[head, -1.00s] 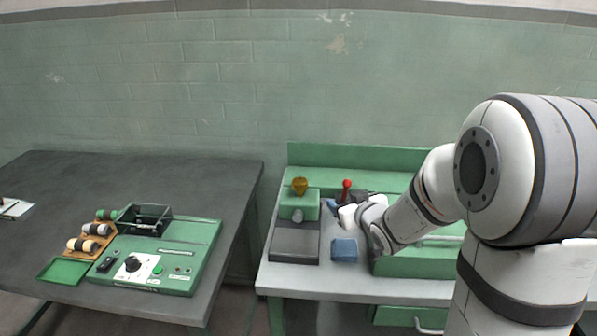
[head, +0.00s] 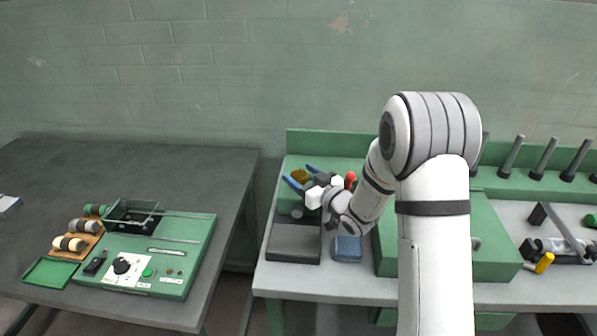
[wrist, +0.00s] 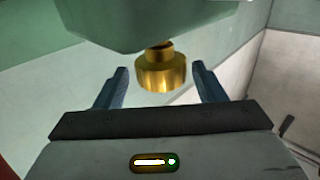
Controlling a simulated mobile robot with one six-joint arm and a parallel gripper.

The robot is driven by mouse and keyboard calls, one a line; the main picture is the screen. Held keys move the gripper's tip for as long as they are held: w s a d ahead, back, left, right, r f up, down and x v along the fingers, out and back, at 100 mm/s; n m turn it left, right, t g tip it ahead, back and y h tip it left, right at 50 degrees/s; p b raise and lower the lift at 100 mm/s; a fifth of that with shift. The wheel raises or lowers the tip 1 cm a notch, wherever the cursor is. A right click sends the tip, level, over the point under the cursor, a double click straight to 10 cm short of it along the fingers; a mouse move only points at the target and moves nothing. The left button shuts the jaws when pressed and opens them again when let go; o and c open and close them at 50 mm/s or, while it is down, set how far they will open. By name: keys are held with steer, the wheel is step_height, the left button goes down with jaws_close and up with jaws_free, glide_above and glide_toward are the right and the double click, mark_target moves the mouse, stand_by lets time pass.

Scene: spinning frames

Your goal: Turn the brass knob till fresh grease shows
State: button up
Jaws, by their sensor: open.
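The brass knob (wrist: 161,72) is a short gold cylinder on a narrower stem, under a green housing (wrist: 140,20) in the wrist view. In the head view the knob (head: 299,176) shows partly, behind my gripper. My gripper (wrist: 160,82) is open, with one blue finger on each side of the knob and gaps between the fingers and the brass. In the head view my gripper (head: 301,176) reaches the green unit at the back of the right bench. No grease can be made out in either view.
A red-topped lever (head: 350,178) stands close to the right of my gripper. A blue block (head: 347,248) and a dark grey plate (head: 293,243) lie in front. A green box (head: 497,240) stands to the right, and a control panel (head: 185,262) is on the left table.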

steer(key=shift+w+a, duration=0.4)
steer(key=shift+a, duration=0.05)
steer(key=c, duration=0.9)
steer(key=shift+c, duration=0.2)
steer(key=shift+f+m+t+h+b, duration=0.15)
steer(key=shift+m+t+h+b, duration=0.15)
steer(key=shift+b, duration=0.35)
